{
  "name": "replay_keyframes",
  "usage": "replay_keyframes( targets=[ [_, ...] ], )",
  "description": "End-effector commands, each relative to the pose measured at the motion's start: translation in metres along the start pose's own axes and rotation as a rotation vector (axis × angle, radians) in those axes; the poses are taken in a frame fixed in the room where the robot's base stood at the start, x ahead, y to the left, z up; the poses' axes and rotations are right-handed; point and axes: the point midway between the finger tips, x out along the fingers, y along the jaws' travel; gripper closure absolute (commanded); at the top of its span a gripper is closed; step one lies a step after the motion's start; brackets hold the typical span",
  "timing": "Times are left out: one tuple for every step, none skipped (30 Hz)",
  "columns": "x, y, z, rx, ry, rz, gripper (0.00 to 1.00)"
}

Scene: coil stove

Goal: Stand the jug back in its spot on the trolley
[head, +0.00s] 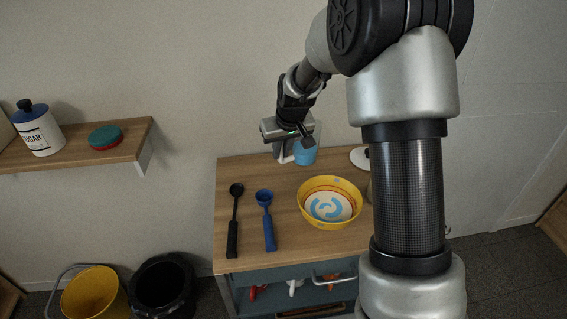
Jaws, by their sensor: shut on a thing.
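The trolley (290,240) has a wooden top and a blue-grey body. My gripper (292,150) is over the back of the trolley top, close to the wall. It is shut on a light blue thing, which I take to be the jug (305,155). The gripper covers much of the jug, and only its blue side shows. I cannot tell whether its base touches the trolley top or is slightly above it.
On the trolley are a black ladle (234,215), a blue scoop (267,218), a yellow patterned bowl (331,203) and a white round thing (360,157) partly behind my arm. A shelf (75,154) holds a sugar jar (38,130). Bins stand on the floor.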

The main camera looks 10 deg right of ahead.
Motion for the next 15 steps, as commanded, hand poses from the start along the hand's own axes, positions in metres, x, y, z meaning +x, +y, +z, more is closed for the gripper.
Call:
replay_keyframes(
  targets=[
    [0.003,0.000,0.001,0.000,0.002,0.000,1.00],
    [0.005,0.000,0.001,-0.001,0.003,0.000,1.00],
    [0.007,0.000,0.002,0.000,0.002,0.000,1.00],
    [0.010,0.000,0.004,0.000,0.001,0.000,1.00],
    [0.013,0.000,0.005,0.000,0.000,0.000,1.00],
    [0.018,0.000,0.007,0.000,0.000,0.000,1.00],
    [0.022,0.000,0.009,0.000,0.001,0.000,1.00],
    [0.026,0.000,0.011,0.000,0.000,0.000,1.00],
    [0.032,0.000,0.014,0.000,0.000,0.000,1.00],
    [0.035,0.000,0.015,0.000,0.000,0.000,1.00],
    [0.037,0.000,0.016,0.000,0.001,0.000,1.00],
    [0.039,0.000,0.016,0.000,0.002,0.000,1.00],
    [0.039,0.000,0.016,0.000,0.002,0.000,1.00],
    [0.039,0.000,0.016,0.000,0.003,0.001,1.00],
    [0.038,0.000,0.016,0.000,0.003,0.001,1.00]
  ],
)
